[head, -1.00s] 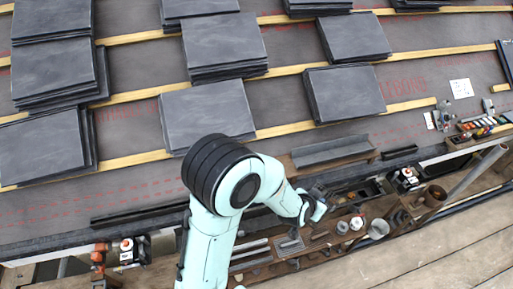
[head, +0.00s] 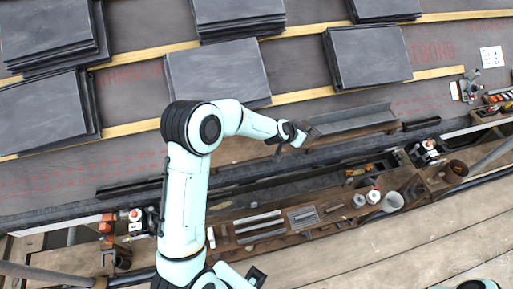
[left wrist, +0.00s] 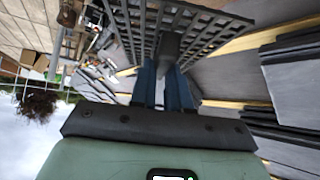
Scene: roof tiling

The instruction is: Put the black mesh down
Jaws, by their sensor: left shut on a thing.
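The black mesh (left wrist: 205,28) is a dark grid of bars. It spreads across the top of the left wrist view, with the blue-grey fingers of my left gripper (left wrist: 167,75) shut on it at a central dark piece. In the head view my left gripper (head: 298,134) is above the lower roof edge, at the left end of a long grey trough. My right gripper is not in view.
Stacks of dark slates (head: 368,56) lie on the roof along wooden battens (head: 305,95). The grey trough (head: 350,118) is right of my left gripper. A wooden tool tray (head: 330,208) with bars and cups runs below, beside the planks (head: 350,260).

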